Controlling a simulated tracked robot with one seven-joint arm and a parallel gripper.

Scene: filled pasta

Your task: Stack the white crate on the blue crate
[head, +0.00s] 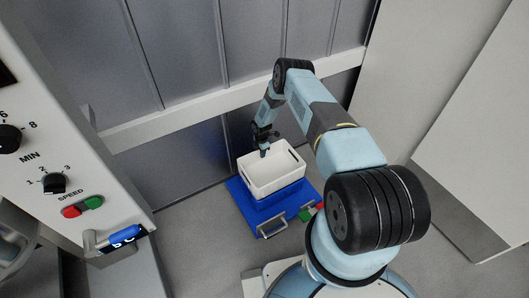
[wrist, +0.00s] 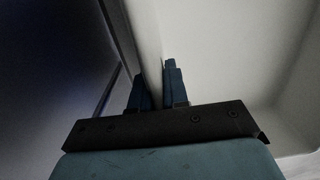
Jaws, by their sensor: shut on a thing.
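The white crate (head: 280,184) is open-topped, looks empty and sits roughly level in the head view. My gripper (head: 264,150) is shut on its far left wall. In the wrist view my gripper (wrist: 157,85) has one finger on each side of the thin pale wall, with the white crate's inside (wrist: 235,60) to the right. Directly below the white crate is a blue body (head: 262,213), which I take for the blue crate; the white crate hides most of it. I cannot tell whether the two touch.
A blue base with a grey metal handle (head: 271,229) lies under the crates on the grey floor. Small red and green parts (head: 312,212) are at its right. A control machine (head: 80,150) stands left, a grey panelled wall (head: 180,60) behind, and a pale panel (head: 480,130) right.

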